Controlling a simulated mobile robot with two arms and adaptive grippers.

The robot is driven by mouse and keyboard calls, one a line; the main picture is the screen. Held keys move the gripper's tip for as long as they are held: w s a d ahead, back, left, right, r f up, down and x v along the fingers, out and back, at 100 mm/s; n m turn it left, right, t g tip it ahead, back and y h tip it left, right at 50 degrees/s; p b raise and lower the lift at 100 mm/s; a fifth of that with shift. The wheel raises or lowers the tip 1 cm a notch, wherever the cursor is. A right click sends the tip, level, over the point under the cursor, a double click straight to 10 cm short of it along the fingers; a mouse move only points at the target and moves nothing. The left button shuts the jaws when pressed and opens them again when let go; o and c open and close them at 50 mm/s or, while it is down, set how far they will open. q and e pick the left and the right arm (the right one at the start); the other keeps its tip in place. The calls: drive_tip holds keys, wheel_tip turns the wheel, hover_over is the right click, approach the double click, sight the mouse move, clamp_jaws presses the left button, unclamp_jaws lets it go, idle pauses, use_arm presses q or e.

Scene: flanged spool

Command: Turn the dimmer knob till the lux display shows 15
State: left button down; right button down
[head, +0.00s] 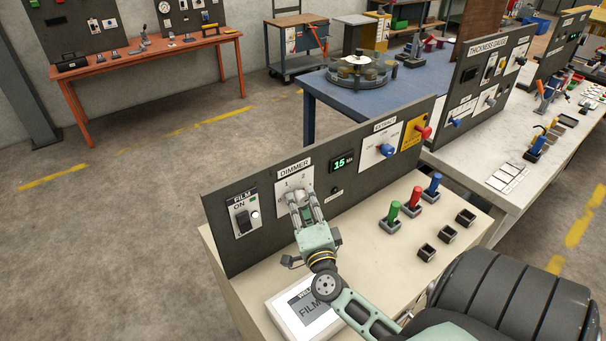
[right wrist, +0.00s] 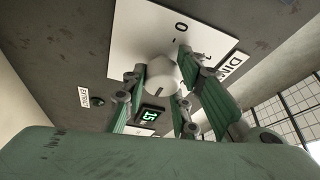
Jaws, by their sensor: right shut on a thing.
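The dimmer plate (head: 291,179) is white, labelled DIMMER, on the dark upright panel of the bench in the head view. The lux display (head: 342,162) beside it reads 15 in green. My right gripper (head: 304,201) is at the plate, its fingers shut on the dimmer knob, which they hide in the head view. In the right wrist view the pale round knob (right wrist: 162,72) sits between the green fingers of my right gripper (right wrist: 170,95), and the lit display (right wrist: 149,115) shows below it. My left gripper is not in view.
The panel also carries a FILM switch (head: 243,216), a blue extract switch (head: 387,150) and a red knob (head: 424,132). Green, red and blue handled pieces (head: 414,200) stand on the bench right of my arm, near small black trays (head: 447,235).

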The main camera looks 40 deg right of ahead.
drive_tip(key=shift+s+a+f, duration=0.1)
drive_tip(key=shift+f, duration=0.35)
drive_tip(key=c, duration=1.6)
unclamp_jaws()
drive_tip(key=shift+o, duration=0.4)
drive_tip(key=shift+r, duration=0.15)
drive_tip(key=v, duration=1.2)
